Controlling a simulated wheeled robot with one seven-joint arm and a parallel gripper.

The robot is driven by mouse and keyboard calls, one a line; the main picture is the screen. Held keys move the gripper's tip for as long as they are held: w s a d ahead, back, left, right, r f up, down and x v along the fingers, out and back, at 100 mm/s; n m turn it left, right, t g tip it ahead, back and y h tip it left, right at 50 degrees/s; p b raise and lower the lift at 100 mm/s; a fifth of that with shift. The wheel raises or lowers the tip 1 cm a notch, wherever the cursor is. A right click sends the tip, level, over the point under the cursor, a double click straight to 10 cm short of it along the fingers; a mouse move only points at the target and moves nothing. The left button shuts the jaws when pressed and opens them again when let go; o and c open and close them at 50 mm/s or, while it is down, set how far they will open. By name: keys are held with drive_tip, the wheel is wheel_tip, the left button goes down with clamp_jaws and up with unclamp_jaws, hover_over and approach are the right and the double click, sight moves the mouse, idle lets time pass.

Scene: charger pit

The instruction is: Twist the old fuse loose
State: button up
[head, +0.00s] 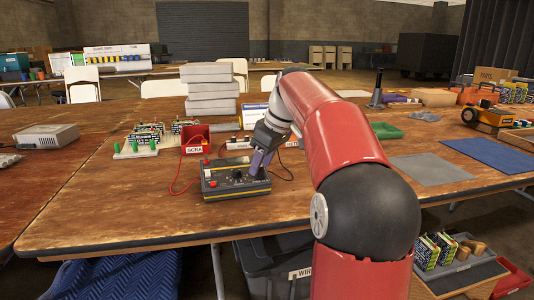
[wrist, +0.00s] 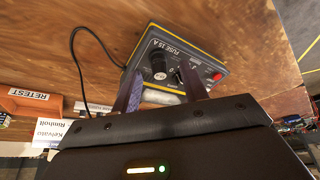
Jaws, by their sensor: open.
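A black and yellow tester box (head: 235,181) sits on the wooden table near its front edge. In the wrist view, its panel (wrist: 190,52) reads FUSE 15 A, with a black round cap (wrist: 158,65) beside the label and a red button at the right. My gripper (head: 258,166) points down over the right part of the box. In the wrist view, my gripper (wrist: 160,88) is open, its fingers apart to either side of the cap. I cannot tell whether they touch it. The fuse itself is not clearly visible.
A red bin marked SCRA (head: 195,140) stands behind the box, near a rack of green-topped parts (head: 137,147). An orange RETEST bin (wrist: 30,100) shows in the wrist view. Red and black leads run from the box. A grey mat (head: 430,168) lies at right; the table's left front is clear.

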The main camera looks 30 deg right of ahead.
drive_tip(key=shift+f, duration=0.2)
drive_tip(key=shift+c, duration=0.3)
drive_tip(key=c, duration=0.8)
drive_tip(key=shift+w+n+g+y+p, duration=0.1)
drive_tip(key=shift+n+g+y+p, duration=0.25)
drive_tip(key=shift+n+p, duration=0.65)
drive_tip(key=shift+r+n+y+p, duration=0.15)
drive_tip(key=shift+n+y+p, duration=0.15)
drive_tip(key=shift+n, duration=0.4)
drive_tip(key=shift+n+g+p, duration=0.25)
drive_tip(key=shift+n+p, duration=0.05)
drive_tip(key=shift+n, duration=0.3)
